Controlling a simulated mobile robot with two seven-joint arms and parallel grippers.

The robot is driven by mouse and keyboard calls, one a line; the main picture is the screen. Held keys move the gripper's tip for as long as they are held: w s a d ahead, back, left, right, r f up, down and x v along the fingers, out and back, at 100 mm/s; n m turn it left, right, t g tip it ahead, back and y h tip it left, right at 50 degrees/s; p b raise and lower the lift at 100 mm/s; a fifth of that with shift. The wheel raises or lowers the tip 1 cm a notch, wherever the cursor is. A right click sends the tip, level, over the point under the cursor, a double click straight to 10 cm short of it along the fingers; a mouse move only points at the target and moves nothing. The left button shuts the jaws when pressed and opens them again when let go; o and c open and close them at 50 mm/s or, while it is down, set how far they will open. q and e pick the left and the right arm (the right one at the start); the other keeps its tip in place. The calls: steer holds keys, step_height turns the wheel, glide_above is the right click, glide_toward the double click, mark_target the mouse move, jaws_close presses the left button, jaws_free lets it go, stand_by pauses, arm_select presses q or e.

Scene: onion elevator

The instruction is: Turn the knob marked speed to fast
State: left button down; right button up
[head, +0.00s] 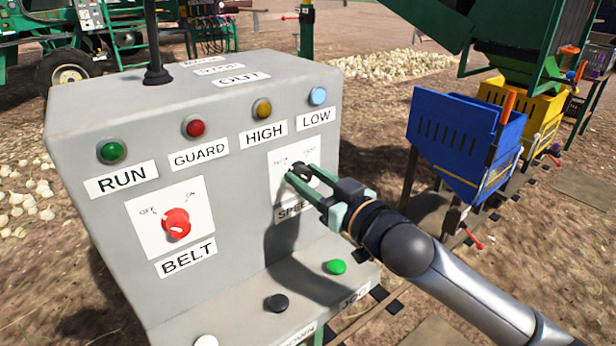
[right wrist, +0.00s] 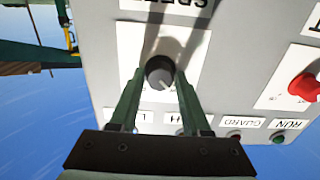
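The speed knob (head: 302,171) is a small dark round knob on a white plate, above a partly covered label starting "SPEE". Two small marks stand above it at left and right, too small to read surely. In the right wrist view the knob (right wrist: 160,72) is seen upside down, with a pale pointer line toward the lower right, which is upper left on the upright panel. My right gripper (head: 309,187) is at the knob. Its fingers (right wrist: 158,80) are apart, one on each side of the knob, with small gaps showing. My left gripper is in neither view.
The grey control box (head: 120,130) has a red belt knob (head: 176,224) at left and a row of lamps above. A lower ledge carries a green button (head: 336,267) and a black button (head: 277,302). A blue bin (head: 450,140) stands to the right.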

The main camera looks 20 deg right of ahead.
jaws_close()
stand_by(0.3)
